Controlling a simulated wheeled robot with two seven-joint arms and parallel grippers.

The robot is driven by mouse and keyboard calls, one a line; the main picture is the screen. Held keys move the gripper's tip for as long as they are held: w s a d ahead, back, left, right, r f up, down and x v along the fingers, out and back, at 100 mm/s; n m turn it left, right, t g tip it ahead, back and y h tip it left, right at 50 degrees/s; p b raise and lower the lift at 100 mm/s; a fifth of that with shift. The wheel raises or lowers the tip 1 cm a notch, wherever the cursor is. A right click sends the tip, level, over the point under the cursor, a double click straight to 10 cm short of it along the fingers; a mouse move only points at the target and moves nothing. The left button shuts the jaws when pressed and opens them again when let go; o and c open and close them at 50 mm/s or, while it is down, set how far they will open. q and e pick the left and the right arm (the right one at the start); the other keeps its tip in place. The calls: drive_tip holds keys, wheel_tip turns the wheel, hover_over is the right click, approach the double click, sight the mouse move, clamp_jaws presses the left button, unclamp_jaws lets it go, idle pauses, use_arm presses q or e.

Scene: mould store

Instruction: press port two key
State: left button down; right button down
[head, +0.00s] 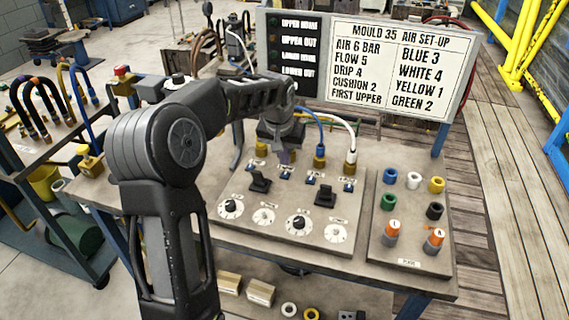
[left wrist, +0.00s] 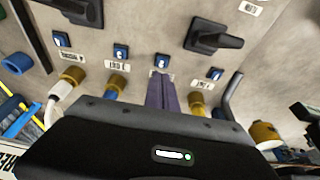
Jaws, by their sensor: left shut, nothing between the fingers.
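The grey port panel (head: 300,215) lies on the bench with a row of brass couplings and small blue keys. The second key from the left (head: 286,172) shows just below my left gripper (head: 283,157). In the left wrist view, that blue key (left wrist: 161,61) sits right at the tip of my purple-grey gripper fingers (left wrist: 162,76). The fingers are shut and empty; I cannot tell whether they touch the key. The third key (left wrist: 120,51) and the first key (left wrist: 214,74) lie to either side. Port labels are too small to read. My right gripper is not in view.
A black lever (head: 260,180) and another black lever (head: 325,194) stand near the keys, with dials in front. A blue hose (head: 310,118) and a white hose (head: 342,124) rise from the right-hand couplings. A board of coloured caps (head: 410,235) lies right; the set-up sign (head: 392,65) stands behind.

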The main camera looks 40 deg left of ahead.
sight(285, 172)
use_arm(q)
drive_tip(key=shift+f, duration=1.5)
